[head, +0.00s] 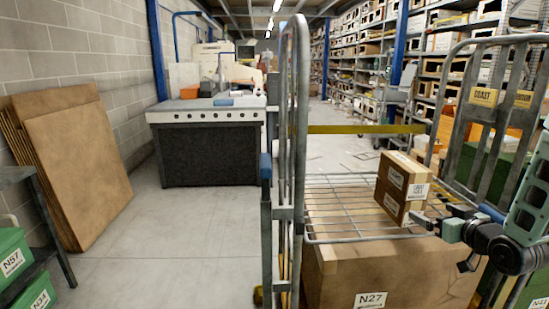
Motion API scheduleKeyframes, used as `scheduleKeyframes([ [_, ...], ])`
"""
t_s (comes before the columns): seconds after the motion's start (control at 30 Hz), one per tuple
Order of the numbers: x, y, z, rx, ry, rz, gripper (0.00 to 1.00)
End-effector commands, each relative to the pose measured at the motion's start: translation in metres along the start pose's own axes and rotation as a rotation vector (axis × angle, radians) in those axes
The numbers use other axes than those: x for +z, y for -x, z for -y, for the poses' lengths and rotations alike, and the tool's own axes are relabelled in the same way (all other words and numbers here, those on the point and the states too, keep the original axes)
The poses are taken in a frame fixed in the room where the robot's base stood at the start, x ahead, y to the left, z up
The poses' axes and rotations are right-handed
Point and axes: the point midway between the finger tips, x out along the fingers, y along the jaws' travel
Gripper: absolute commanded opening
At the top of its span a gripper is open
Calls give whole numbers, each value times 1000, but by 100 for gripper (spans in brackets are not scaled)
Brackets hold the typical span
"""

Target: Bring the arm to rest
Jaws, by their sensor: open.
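My gripper (424,212) is at the right of the head view, with its arm coming in from the right edge. Nothing shows held in the jaws.
A roll cage (293,130) with upright metal bars surrounds the shelf. A large carton (370,270) labelled N27 is below. A workbench (208,150) stands behind to the left. Flat cardboard sheets (75,165) lean on the left wall. Floor (180,240) between is clear.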

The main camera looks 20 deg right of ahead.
Motion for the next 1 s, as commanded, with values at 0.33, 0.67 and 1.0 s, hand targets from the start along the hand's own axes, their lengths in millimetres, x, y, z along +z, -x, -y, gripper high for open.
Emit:
scheduleKeyframes([
  [0.33,-34,-30,124,-167,105,293,100],
  [0.67,-64,56,307,-384,283,743,100],
  [1.0,-83,244,398,-576,520,1153,100],
])
